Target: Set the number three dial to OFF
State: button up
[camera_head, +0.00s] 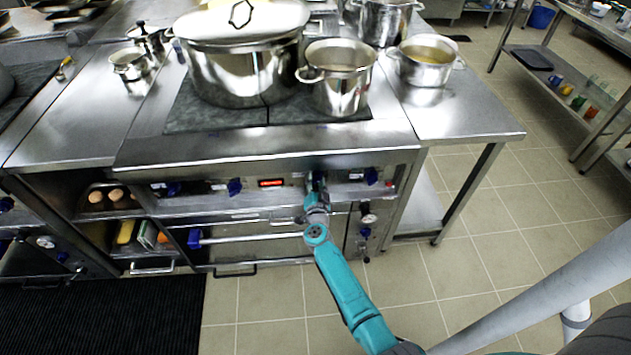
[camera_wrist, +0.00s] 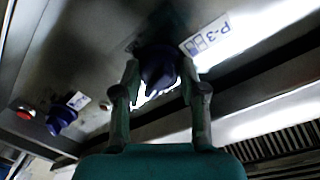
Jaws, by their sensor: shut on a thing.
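The number three dial (camera_wrist: 158,68) is a dark blue knob on the steel front panel. A label reading P-3 (camera_wrist: 212,33) is beside it in the wrist view. My gripper (camera_wrist: 160,80) is shut on this dial, with one finger on each side of it. In the head view my gripper (camera_head: 316,182) is against the stove's front panel and hides the dial. I cannot read which setting the dial points to.
Other blue dials sit on the panel, one right (camera_head: 371,176) and one left (camera_head: 235,187) of my gripper. A red display (camera_head: 271,183) lies between. A large lidded stockpot (camera_head: 240,70) and a smaller pot (camera_head: 338,85) stand above. An oven handle (camera_head: 250,238) runs below.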

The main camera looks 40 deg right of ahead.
jog(key=n, duration=0.7)
jog(key=shift+f, duration=0.1)
jog(key=n, duration=0.7)
jog(key=shift+f+t, duration=0.1)
jog(key=shift+t, duration=0.3)
jog(key=shift+n, duration=0.3)
jog(key=o, duration=1.1)
jog(key=shift+o, duration=0.2)
jog(key=v, duration=1.2)
jog(key=shift+f, duration=0.15)
